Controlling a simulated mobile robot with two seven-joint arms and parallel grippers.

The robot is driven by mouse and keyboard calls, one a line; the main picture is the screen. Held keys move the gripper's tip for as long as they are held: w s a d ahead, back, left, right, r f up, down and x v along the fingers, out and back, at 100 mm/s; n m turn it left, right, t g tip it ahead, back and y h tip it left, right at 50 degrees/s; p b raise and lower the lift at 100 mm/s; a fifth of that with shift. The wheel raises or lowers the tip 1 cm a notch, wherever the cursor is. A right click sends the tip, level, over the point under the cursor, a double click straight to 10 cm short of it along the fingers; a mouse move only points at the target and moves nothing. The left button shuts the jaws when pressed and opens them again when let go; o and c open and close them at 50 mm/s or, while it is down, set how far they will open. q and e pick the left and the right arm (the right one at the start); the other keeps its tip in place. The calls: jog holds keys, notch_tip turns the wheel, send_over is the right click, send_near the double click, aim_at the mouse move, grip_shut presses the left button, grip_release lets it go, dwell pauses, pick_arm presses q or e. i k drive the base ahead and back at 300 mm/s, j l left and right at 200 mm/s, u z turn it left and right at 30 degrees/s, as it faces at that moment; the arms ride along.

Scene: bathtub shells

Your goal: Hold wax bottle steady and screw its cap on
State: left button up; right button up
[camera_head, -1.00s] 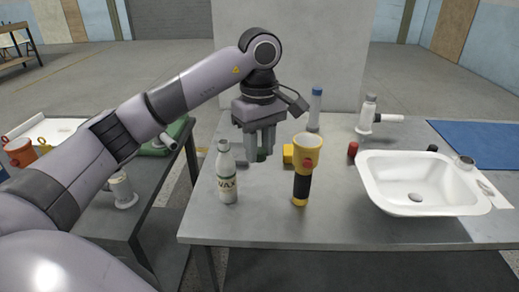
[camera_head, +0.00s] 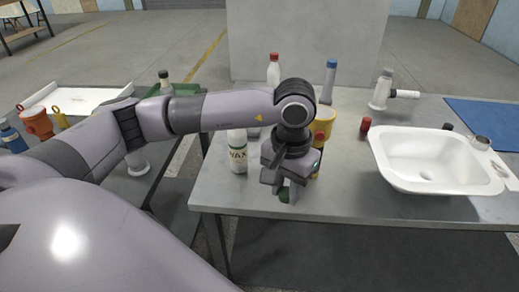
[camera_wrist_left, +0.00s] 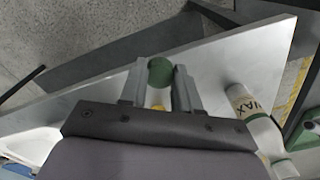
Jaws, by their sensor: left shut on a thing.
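The wax bottle (camera_head: 237,158), white with a WAX label, stands upright on the grey table near its left edge. In the left wrist view the bottle (camera_wrist_left: 247,105) lies to the right of the fingers. My left gripper (camera_head: 285,193) is low over the table's front edge, to the right of the bottle and apart from it. It is shut on a green cap (camera_wrist_left: 160,72), which shows between the two fingertips in the left wrist view. The cap is mostly hidden by the gripper in the head view. My right gripper is not in view.
A yellow flashlight (camera_head: 324,122) stands just behind my left gripper, partly hidden. A red-capped bottle (camera_head: 273,72) and a blue-capped bottle (camera_head: 329,80) stand farther back. A white basin (camera_head: 390,177) fills the right side. A lower side table (camera_head: 145,187) is at left.

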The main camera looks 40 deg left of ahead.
aim_at(237, 138)
jog(key=j, duration=0.75)
jog(key=k+j, duration=0.1)
jog(key=j, duration=1.35)
jog(key=k+z, duration=0.05)
